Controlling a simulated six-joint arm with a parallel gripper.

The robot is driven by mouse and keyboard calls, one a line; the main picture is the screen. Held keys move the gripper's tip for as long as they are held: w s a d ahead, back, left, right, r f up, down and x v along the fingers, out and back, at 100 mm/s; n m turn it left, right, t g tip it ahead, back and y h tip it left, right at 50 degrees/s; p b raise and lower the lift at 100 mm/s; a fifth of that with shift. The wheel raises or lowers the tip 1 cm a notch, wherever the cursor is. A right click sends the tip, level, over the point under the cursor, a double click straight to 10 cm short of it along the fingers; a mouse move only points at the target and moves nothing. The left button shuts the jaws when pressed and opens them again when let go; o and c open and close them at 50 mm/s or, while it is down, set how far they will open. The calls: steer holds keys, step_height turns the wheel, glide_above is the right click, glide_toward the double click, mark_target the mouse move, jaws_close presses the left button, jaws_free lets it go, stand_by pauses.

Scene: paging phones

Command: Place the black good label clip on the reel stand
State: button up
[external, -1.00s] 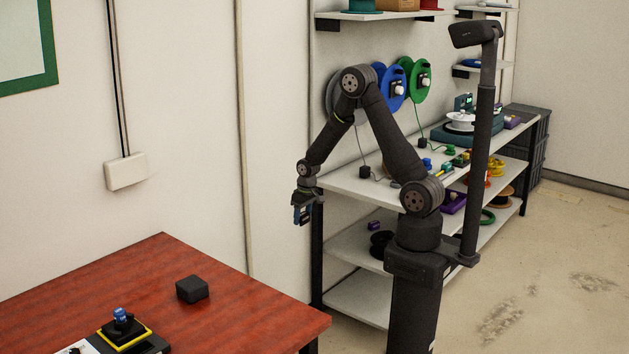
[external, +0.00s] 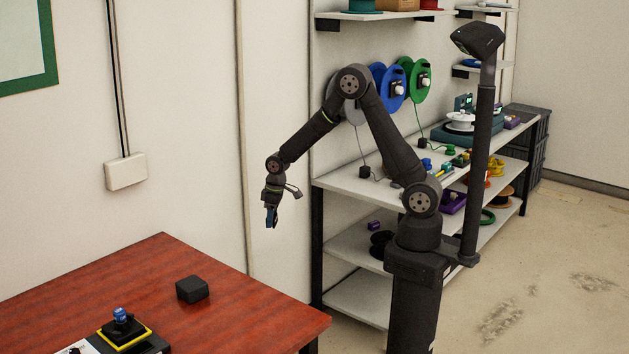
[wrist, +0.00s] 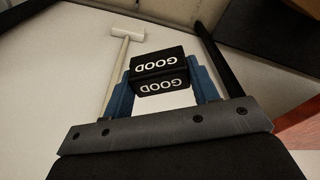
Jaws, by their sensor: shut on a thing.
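My gripper (external: 271,221) hangs pointing down in front of the wall, above and beyond the right back part of the red-brown table. In the wrist view its blue fingers are shut on the black label clip (wrist: 158,66), which shows the white word GOOD on two faces. The clip is too small to make out in the external view. I cannot tell for sure which thing is the reel stand; a white reel (external: 460,121) sits on a dark teal unit (external: 463,136) on the shelving at the right.
The red-brown table (external: 235,290) holds a black block (external: 192,289) and a black and yellow device with a blue top (external: 123,329). The white shelving (external: 340,182) carries reels, cables and small parts. A white wall box (external: 126,171) is at the left.

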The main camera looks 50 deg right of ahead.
steer(key=s+a+r+n, duration=0.4)
steer(key=s+a, duration=0.2)
steer(key=a, duration=0.4)
steer(key=s+a+r+n+g, duration=0.1)
steer(key=s+a+r+n, duration=0.3)
steer(key=a, duration=0.6)
steer(key=s+a+r+n+y, duration=0.1)
steer(key=s+a+r+n, duration=0.3)
steer(key=s+a, duration=0.4)
steer(key=a+r, duration=0.1)
steer(key=a, duration=0.1)
steer(key=shift+a+r, duration=0.3)
steer(key=shift+s, duration=0.1)
steer(key=s+a+f, duration=0.2)
steer(key=a, duration=0.1)
steer(key=s+a+f, duration=0.2)
steer(key=a, duration=0.1)
steer(key=s+a+f, duration=0.2)
steer(key=a+f, duration=0.1)
steer(key=shift+s+a+f, duration=0.1)
steer(key=shift+s+a, duration=0.15)
steer(key=shift+a, duration=0.05)
steer(key=shift+f, duration=1.75)
